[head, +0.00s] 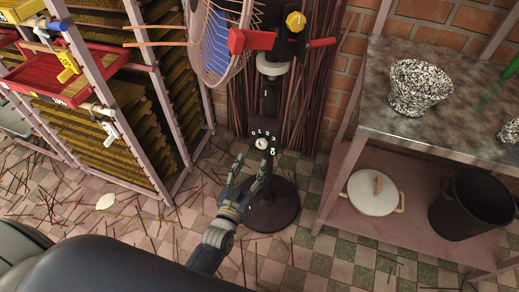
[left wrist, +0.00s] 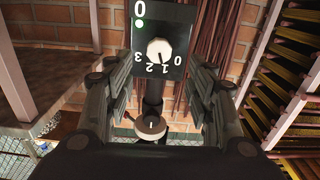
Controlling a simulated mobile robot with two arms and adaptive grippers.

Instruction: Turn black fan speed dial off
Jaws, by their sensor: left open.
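The fan's black control box (head: 265,133) stands on the pole of a black pedestal with a round base (head: 270,205). It carries a pale round speed dial (head: 262,143) with white numbers 0, 1, 2 and 3 around it and a green light. In the left wrist view the dial (left wrist: 159,50) appears upside down, beyond and between the fingers. I cannot tell which number it points at. My left gripper (head: 254,168) is open and empty, just below the dial and apart from it. It also shows in the left wrist view (left wrist: 161,88). My right gripper is not in view.
A blue-bladed fan head (head: 216,45) hangs above. A yellow knob (head: 295,21) and red handle (head: 322,43) sit behind. Drying racks (head: 110,120) stand left. A metal table (head: 440,110) is right, with a lidded pot (head: 375,195) and black bin (head: 472,205) below. Sticks litter the floor.

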